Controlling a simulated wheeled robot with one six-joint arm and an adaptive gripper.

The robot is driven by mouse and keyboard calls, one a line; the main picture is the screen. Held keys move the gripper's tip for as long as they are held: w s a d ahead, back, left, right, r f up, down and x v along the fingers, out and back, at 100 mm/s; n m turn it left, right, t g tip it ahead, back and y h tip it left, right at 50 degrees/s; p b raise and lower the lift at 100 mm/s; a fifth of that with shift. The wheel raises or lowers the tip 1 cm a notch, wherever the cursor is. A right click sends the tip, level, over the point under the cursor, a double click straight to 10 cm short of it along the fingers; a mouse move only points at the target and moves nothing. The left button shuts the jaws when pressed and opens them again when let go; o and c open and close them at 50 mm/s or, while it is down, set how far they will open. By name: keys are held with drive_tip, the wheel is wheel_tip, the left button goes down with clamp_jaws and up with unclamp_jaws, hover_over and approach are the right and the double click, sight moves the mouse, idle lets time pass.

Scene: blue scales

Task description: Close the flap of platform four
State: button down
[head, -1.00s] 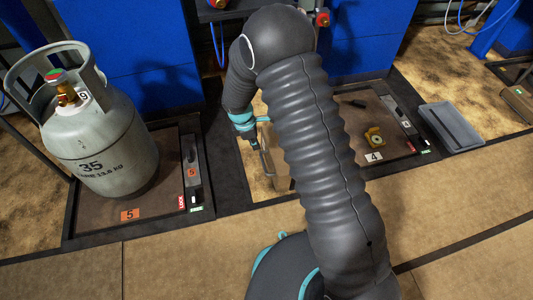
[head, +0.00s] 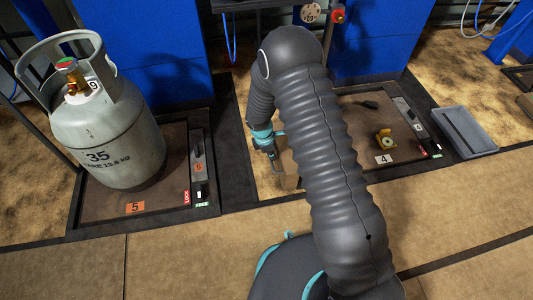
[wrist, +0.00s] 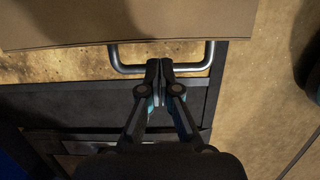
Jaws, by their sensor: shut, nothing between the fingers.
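My gripper (head: 273,157) is beside the flap. In the wrist view my gripper (wrist: 160,66) is shut and empty, its fingertips overlapping the handle's bar. I cannot tell whether they touch it.
A grey gas cylinder (head: 110,135) stands on platform five (head: 165,200) at the left. Blue columns (head: 375,40) stand behind. The front floor is clear.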

drive_tip(key=shift+w+d, duration=0.15)
drive_tip(key=shift+d, duration=0.55)
drive_tip(key=shift+r, duration=0.1)
